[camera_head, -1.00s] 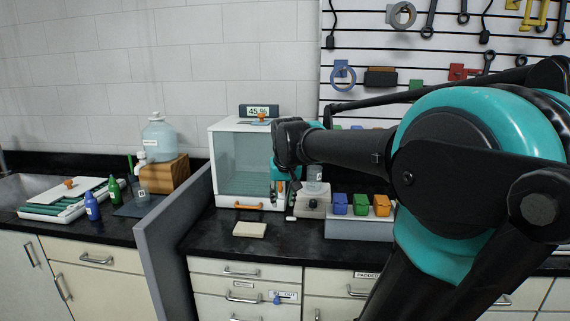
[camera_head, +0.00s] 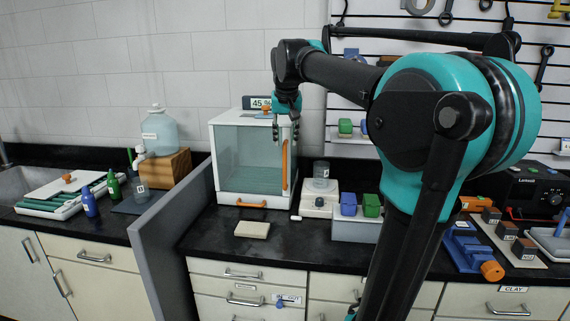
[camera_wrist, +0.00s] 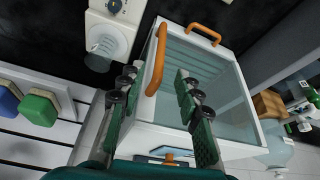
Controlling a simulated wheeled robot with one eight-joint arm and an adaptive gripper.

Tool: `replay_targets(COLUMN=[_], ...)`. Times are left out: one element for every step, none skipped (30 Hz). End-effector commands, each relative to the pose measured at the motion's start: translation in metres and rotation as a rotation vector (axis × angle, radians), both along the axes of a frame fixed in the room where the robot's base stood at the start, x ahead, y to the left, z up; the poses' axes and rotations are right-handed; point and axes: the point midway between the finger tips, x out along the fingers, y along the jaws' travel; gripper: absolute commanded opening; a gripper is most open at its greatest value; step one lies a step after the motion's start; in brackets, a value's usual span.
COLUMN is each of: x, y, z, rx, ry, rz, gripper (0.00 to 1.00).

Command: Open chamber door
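The chamber (camera_head: 228,122) is a white box with a clear glass front door (camera_head: 245,160), which looks shut. An upright orange handle (camera_head: 284,165) is at the right of the front, and a second orange handle (camera_head: 252,204) lies level at the bottom. My gripper (camera_head: 284,138) points down near the chamber's upper right front, above the upright handle. In the wrist view my gripper (camera_wrist: 157,78) has its fingers spread with nothing between them. The upright handle (camera_wrist: 156,62) shows just beyond the fingertips, nearer the left finger. I cannot tell the exact gap.
A small device with a clear jar (camera_head: 321,178) stands right of the chamber, beside blue and green bins (camera_head: 360,205). A pale block (camera_head: 252,230) lies on the black counter in front. A grey divider (camera_head: 165,225) stands to the left. A display (camera_head: 257,102) is at the chamber's top.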

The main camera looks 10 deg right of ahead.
Motion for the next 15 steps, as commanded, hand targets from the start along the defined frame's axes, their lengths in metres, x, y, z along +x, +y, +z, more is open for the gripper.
replay_targets(x=[0.005, 0.007, 0.009, 0.012, 0.014, 0.017, 0.02, 0.022, 0.025, 0.027, 0.029, 0.031, 0.033, 0.034, 0.036], y=[0.0, -0.001, -0.001, -0.001, -0.002, -0.002, -0.002, -0.002, -0.003, -0.003, -0.003, -0.003, -0.003, -0.004, -0.004], z=[-0.01, -0.015, -0.023, -0.028, -0.034, -0.041, -0.047, -0.052, -0.059, -0.064, -0.069, -0.075, -0.079, -0.083, -0.088], rx=[0.0, 0.0, 0.0, 0.0, 0.0, 0.0, 0.0, 0.0, 0.0, 0.0, 0.0, 0.0, 0.0, 0.0, 0.0], ry=[0.0, 0.0, 0.0, 0.0, 0.0, 0.0, 0.0, 0.0, 0.0, 0.0, 0.0, 0.0, 0.0, 0.0, 0.0], rz=[0.0, 0.0, 0.0, 0.0, 0.0, 0.001, 0.001, 0.001, 0.001, 0.001, 0.001, 0.001, 0.001, 0.001, 0.001], gripper=[0.34, 0.34, 0.34, 0.34, 0.34, 0.34, 0.34, 0.34, 0.34, 0.34, 0.34, 0.34, 0.34, 0.34, 0.34])
